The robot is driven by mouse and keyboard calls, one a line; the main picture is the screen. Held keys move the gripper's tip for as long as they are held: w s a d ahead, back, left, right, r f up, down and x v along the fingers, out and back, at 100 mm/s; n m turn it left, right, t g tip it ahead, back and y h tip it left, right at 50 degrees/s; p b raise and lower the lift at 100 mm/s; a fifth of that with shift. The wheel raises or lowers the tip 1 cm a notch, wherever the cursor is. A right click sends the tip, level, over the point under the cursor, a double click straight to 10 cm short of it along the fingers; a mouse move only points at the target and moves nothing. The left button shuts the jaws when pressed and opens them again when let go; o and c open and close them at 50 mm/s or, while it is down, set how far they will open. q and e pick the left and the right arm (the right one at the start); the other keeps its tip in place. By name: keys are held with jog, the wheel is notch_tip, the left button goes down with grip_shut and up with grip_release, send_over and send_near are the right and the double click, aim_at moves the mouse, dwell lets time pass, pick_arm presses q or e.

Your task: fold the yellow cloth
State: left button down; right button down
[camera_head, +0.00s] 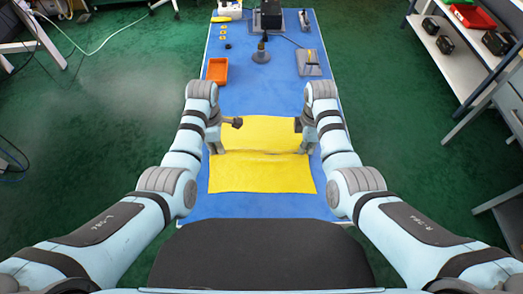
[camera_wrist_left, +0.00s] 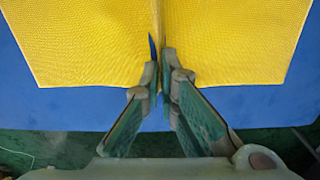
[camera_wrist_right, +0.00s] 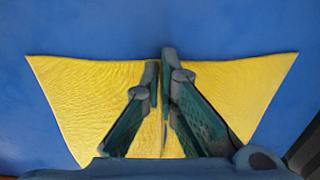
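The yellow cloth (camera_head: 262,177) lies on the blue-topped table (camera_head: 190,214), with a raised crease running across its middle between my two grippers. My left gripper (camera_head: 220,150) is at the crease's left end. In the left wrist view its fingers (camera_wrist_left: 159,68) are nearly together, with a pinched ridge of the cloth (camera_wrist_left: 80,40) between them. My right gripper (camera_head: 303,150) is at the crease's right end. In the right wrist view its fingers (camera_wrist_right: 160,68) are close together on a ridge of the cloth (camera_wrist_right: 85,100). The parts of the cloth on both sides of the crease lie flat.
An orange tray (camera_head: 217,70) stands beyond the cloth at the left. A grey stand (camera_head: 261,53), a grey plate-like device (camera_head: 309,62) and a black box (camera_head: 268,16) are farther back. Blue tabletop is bare just beyond the cloth. Shelves (camera_head: 455,50) stand at the right.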

dwell(0.3)
